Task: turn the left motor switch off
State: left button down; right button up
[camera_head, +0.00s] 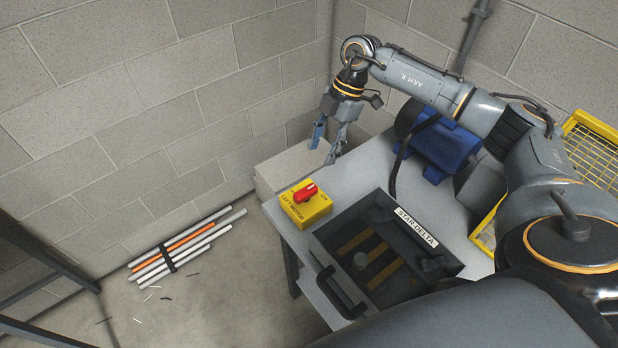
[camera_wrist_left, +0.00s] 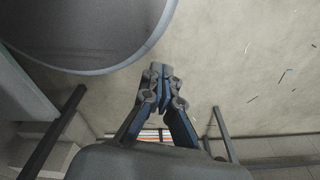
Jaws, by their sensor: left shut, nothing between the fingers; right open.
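The left motor switch is a yellow box (camera_head: 307,207) with a red rotary knob (camera_head: 305,192) on top, at the left corner of the grey bench. Its label reads "LEFT MOTOR", with "ON" near the right edge; the knob lies lengthwise pointing toward the upper right. My right gripper (camera_head: 328,146) is open and empty, in the air beyond and above the switch box, apart from it. My left gripper (camera_wrist_left: 164,84) shows only in the left wrist view, shut and empty over the concrete floor. No switch shows in that view.
A dark box labelled "STAR DELTA" (camera_head: 417,228) with a handle stands beside the switch on the bench (camera_head: 378,165). A blue motor (camera_head: 441,147) is behind it. Yellow mesh guards (camera_head: 597,150) are at the right. Tubes (camera_head: 180,246) lie on the floor by the block wall.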

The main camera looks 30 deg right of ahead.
jog(key=p, duration=0.1)
send_near(306, 190)
jog(key=shift+s+a+f, duration=0.25)
jog(key=shift+a+f, duration=0.45)
jog(key=shift+f, duration=0.3)
jog(key=x, duration=0.2)
jog(key=p+x, duration=0.1)
jog(key=x, duration=0.2)
jog(key=shift+w+d+f, duration=0.15)
jog(key=shift+w+f, duration=0.05)
jog(key=shift+f, duration=0.2)
jog(key=shift+s+a+f, duration=0.1)
jog(key=shift+a+f, duration=0.15)
jog(key=shift+f, duration=0.3)
pick_arm(q)
jog(key=r, duration=0.1)
jog(key=s+a+r, duration=0.1)
jog(key=shift+s+r, duration=0.2)
jog(key=shift+r, duration=0.1)
pick_arm(e)
grip_shut()
